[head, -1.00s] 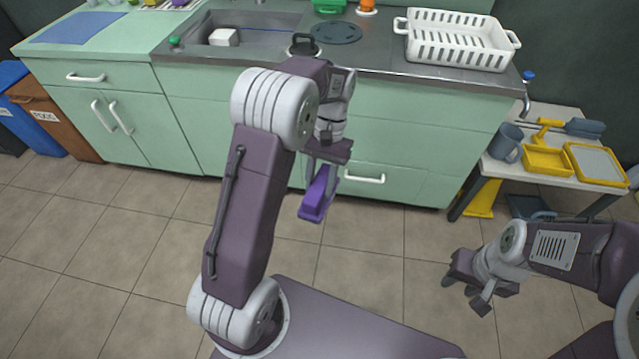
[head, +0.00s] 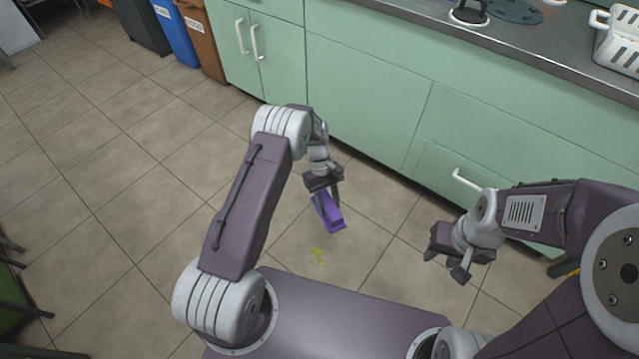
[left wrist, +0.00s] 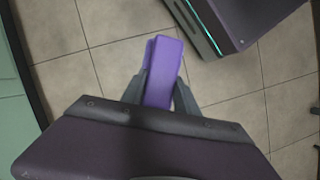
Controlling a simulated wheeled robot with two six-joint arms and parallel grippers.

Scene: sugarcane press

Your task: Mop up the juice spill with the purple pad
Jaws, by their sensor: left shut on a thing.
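The purple pad (head: 328,213) is a small block held in the jaws of my left gripper (head: 324,194), above the floor. In the left wrist view the pad (left wrist: 162,72) sits between the two dark fingers of the left gripper (left wrist: 160,88), which are shut on it. The juice spill (head: 317,256) is a small yellow-green patch on the tiles, below the pad in the head view and in front of my base. The spill cannot be made out in the left wrist view. My right gripper (head: 447,270) is to the right, with its fingers apart and nothing between them.
Green cabinets (head: 375,85) with a steel counter run along the back. A white basket (head: 617,45) stands on the counter at the right. Blue (head: 177,35) and brown (head: 203,45) bins stand at the upper left. Tiled floor (head: 130,200) is open on the left.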

